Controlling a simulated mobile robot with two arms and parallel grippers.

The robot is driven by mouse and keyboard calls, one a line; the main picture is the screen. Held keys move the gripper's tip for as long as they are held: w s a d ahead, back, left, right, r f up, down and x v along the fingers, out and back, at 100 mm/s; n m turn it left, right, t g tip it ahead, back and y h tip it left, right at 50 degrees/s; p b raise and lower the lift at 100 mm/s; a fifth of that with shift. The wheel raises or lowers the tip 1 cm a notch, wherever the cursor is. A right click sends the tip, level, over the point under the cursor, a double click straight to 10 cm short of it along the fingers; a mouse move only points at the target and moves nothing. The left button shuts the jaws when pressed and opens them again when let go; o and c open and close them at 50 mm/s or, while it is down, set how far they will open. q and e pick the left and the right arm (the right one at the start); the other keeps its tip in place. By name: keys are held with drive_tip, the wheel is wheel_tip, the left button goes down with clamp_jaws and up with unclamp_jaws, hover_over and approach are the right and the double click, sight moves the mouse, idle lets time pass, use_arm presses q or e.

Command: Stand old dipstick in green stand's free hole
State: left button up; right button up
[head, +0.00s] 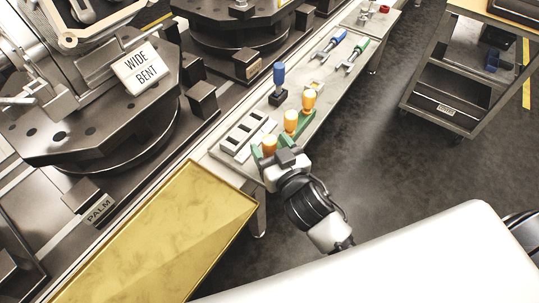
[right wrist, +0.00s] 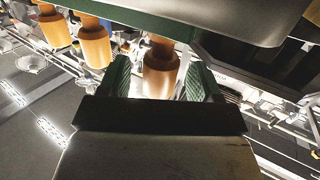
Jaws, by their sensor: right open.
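The green stand (head: 282,139) is on the narrow bench, with three orange-handled dipsticks upright in a row: a far one (head: 309,98), a middle one (head: 291,121) and a near one (head: 269,145). My right gripper (head: 279,158) is at the near one. In the right wrist view, its open green-padded fingers (right wrist: 161,80) lie either side of an orange handle (right wrist: 160,74); I cannot tell whether they touch it. Two more orange handles (right wrist: 95,45) hang to the left below the stand's green edge (right wrist: 140,26). A free hole and which dipstick is old cannot be made out. My left gripper is not in view.
A blue-handled piece (head: 279,76) stands in a dark block behind the stand. A grey slotted block (head: 243,132) lies left of it. A yellow tray (head: 165,235) is front left; a cart (head: 450,85) stands right.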

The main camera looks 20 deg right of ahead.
drive_tip(key=s+d+b, duration=0.1)
drive_tip(key=s, duration=1)
drive_tip(key=s+d+f+n+g+p, duration=0.1)
drive_tip(key=s+f+g+p, duration=0.2)
drive_tip(key=f, duration=1.1)
drive_tip(key=s+d+f+g+p, duration=0.1)
drive_tip(key=s+f+g+p, duration=0.3)
drive_tip(key=f, duration=1)
use_arm(q)
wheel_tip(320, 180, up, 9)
drive_tip(key=p, duration=0.3)
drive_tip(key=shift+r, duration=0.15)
use_arm(e)
drive_tip(key=s+d+f+g+h, duration=0.1)
drive_tip(key=s+d+f+g, duration=0.2)
drive_tip(key=s+f, duration=0.4)
drive_tip(key=s+d+f+g+h, duration=0.1)
drive_tip(key=s+d+f+g, duration=0.3)
drive_tip(key=s, duration=0.8)
wheel_tip(320, 180, down, 3)
drive_tip(key=shift+g, duration=1)
